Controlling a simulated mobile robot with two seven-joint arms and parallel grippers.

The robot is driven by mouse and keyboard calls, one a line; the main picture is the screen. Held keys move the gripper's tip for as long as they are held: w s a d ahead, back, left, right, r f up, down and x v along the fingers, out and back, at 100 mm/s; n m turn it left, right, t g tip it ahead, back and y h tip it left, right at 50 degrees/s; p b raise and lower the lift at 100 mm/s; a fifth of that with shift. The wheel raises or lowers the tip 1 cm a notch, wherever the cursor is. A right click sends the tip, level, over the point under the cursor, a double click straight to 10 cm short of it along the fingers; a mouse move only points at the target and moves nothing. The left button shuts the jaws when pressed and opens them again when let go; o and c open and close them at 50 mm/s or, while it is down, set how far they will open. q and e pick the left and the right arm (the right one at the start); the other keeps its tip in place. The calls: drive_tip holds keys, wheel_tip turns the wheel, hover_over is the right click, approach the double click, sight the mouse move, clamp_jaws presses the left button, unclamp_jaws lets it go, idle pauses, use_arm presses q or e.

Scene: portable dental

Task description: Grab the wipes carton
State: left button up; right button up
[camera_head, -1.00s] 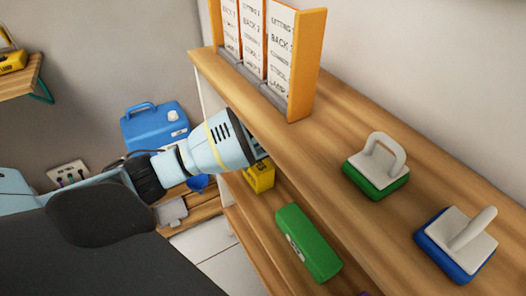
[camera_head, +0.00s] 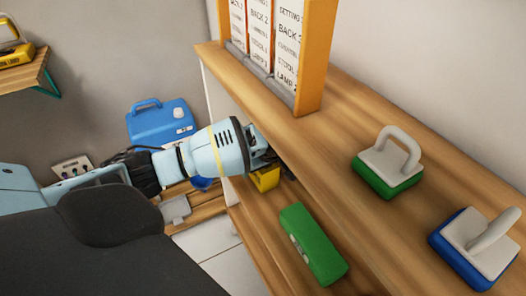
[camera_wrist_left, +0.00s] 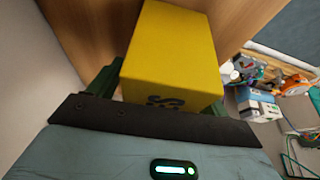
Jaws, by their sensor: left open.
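A yellow carton (camera_head: 265,179) sits on the lower shelf, partly hidden by my left gripper (camera_head: 274,163) and the upper shelf. In the left wrist view the carton (camera_wrist_left: 172,50) fills the space in front of the palm, with dark lettering on its near face, only partly readable. The green fingers of my left gripper (camera_wrist_left: 160,90) show on either side of it. The jaws are open around the carton; whether they touch it I cannot tell. My right gripper is in neither view.
A green box (camera_head: 313,243) lies on the lower shelf, right of the yellow carton. The upper shelf (camera_head: 330,140) overhangs my gripper and bears a binder rack (camera_head: 312,60) and green and blue handled blocks (camera_head: 388,178) (camera_head: 474,262). A blue case (camera_head: 160,122) stands behind my arm.

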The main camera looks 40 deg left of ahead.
use_arm(q)
drive_tip(key=shift+c, duration=1)
drive_tip(key=c, duration=0.9)
drive_tip(key=shift+r, duration=0.1)
drive_tip(key=shift+r, duration=0.45)
drive_tip(key=r, duration=0.1)
drive_tip(key=r+p, duration=0.1)
drive_tip(key=shift+s+d+r, duration=0.15)
drive_tip(key=shift+s+r, duration=0.2)
drive_tip(key=s+d+r+p, duration=0.1)
drive_tip(key=s+d+p, duration=0.2)
drive_tip(key=s, duration=1.1)
drive_tip(key=shift+d+r+p, duration=0.15)
drive_tip(key=shift+d+p, duration=0.15)
drive_tip(key=shift+d, duration=1.05)
